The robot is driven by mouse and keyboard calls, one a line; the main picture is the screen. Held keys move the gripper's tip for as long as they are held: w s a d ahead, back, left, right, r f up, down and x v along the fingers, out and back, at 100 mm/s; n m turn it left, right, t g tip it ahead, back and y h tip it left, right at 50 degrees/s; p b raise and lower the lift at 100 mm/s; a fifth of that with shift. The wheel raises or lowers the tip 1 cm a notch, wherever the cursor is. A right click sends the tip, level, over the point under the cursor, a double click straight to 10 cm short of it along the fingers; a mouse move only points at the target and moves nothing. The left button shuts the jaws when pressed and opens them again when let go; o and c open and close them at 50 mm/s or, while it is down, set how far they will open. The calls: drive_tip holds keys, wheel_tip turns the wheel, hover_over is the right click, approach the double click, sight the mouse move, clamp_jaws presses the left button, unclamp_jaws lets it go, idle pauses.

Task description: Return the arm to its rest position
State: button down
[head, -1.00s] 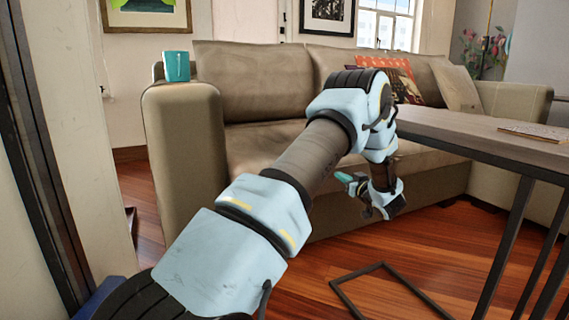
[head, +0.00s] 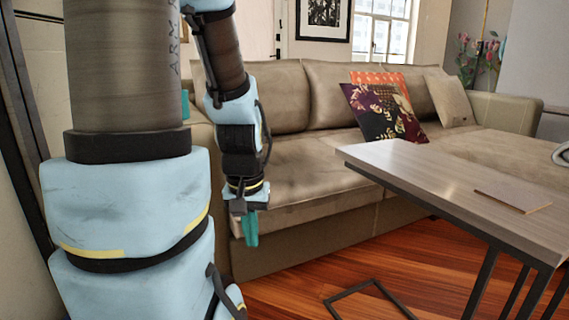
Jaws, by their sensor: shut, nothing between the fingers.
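My arm stands folded on the left of the head view, with its thick links close to the camera. My gripper (head: 250,228) hangs pointing down in front of the sofa's seat front, with its teal fingers together and nothing visible between them. It appears clear of the sofa (head: 310,190) and of the table, though the exact distance is hard to tell.
A wood-topped side table (head: 440,165) with dark metal legs stands at the right, bearing a thin flat board (head: 512,200). Cushions (head: 385,112) lie on the sofa. A teal cup (head: 186,104) is mostly hidden behind my arm. Wooden floor (head: 300,285) is open below.

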wheel_tip(320, 180, up, 38)
drive_tip(key=p, duration=3.7)
drive_tip(key=shift+w, duration=0.1)
